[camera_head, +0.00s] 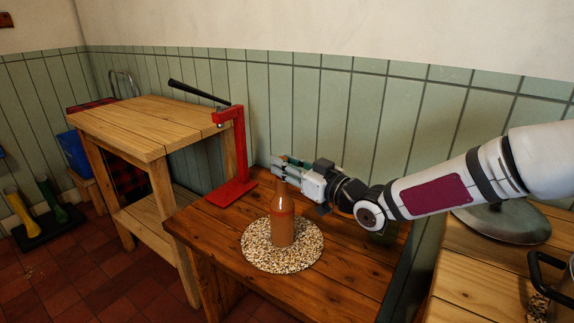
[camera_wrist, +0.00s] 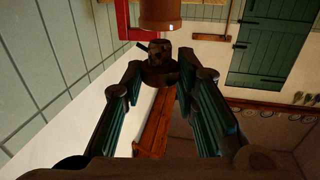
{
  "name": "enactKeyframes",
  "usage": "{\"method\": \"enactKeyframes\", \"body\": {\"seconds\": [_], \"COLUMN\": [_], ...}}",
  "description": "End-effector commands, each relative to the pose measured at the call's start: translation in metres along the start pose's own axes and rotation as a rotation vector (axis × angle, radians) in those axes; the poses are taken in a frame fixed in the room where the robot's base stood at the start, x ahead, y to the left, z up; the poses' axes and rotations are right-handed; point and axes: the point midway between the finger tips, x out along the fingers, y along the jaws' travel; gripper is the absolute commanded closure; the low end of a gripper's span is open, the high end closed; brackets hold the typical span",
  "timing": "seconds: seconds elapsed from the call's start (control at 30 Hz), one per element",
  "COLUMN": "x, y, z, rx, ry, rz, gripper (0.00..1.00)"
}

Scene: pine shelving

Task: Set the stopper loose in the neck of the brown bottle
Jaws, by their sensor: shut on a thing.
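The brown bottle (camera_head: 282,226) stands upright on a round speckled mat (camera_head: 256,256) on the dark wooden table. Its upper end also shows at the top of the wrist view (camera_wrist: 160,14), which is upside down. My gripper (camera_head: 281,168) is level, just above the bottle's neck. In the wrist view my gripper (camera_wrist: 159,73) is shut on the stopper (camera_wrist: 159,55), a dark, mottled piece between the fingertips. The stopper appears close above the bottle mouth, with a thin gap in the picture. In the head view the fingers largely hide the stopper.
A red lever press (camera_head: 238,150) with a black handle stands on the table behind and left of the bottle. A paler, higher wooden table (camera_head: 150,122) is at left. A bench with a dark round lid (camera_head: 510,222) is at right. The table's front is clear.

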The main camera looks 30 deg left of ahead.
Motion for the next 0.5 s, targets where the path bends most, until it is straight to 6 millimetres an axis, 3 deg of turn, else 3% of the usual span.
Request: {"method": "enactKeyframes", "body": {"seconds": [0.5], "x": [0.0001], "y": [0.0000], "z": [0.0094], "rx": [0.000], "ry": [0.000], "rz": [0.000], "gripper": [0.83]}}
